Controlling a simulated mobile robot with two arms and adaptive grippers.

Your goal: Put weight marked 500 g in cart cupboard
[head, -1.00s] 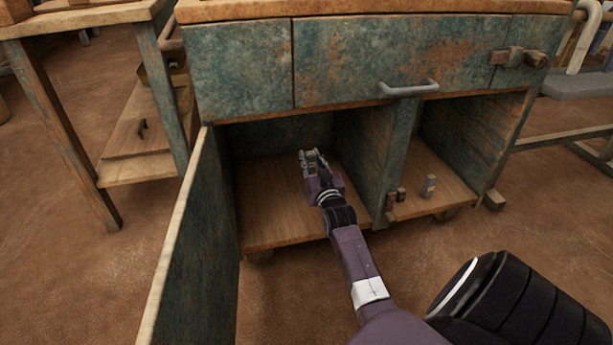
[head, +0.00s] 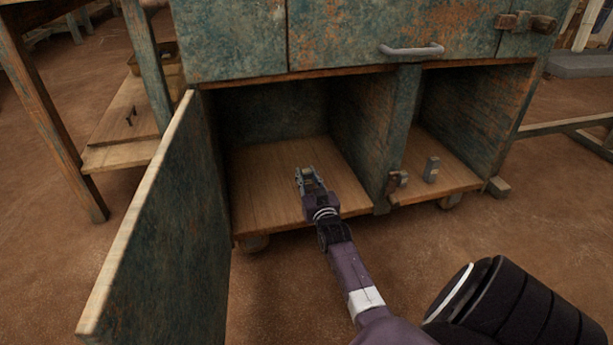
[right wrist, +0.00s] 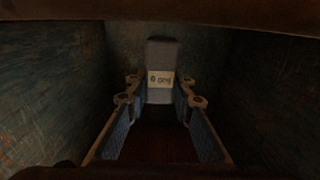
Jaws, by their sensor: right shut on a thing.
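My right gripper (head: 311,180) reaches into the open left compartment of the cart cupboard (head: 255,190), above its wooden floor. It is shut on a grey block-shaped weight, which shows end-on between the fingers in the right wrist view (right wrist: 161,54). The weight bears a white label whose print looks upside down and seems to read 500 g. In the head view the weight is small and partly hidden by the fingers; I cannot tell if it touches the floor. The cupboard door (head: 165,225) stands open on the left. My left gripper is not in view.
A divider (head: 400,130) separates the right compartment, where a small grey block (head: 431,169) stands near the front. A drawer with a grey handle (head: 411,49) is above. The left compartment floor around my gripper is clear.

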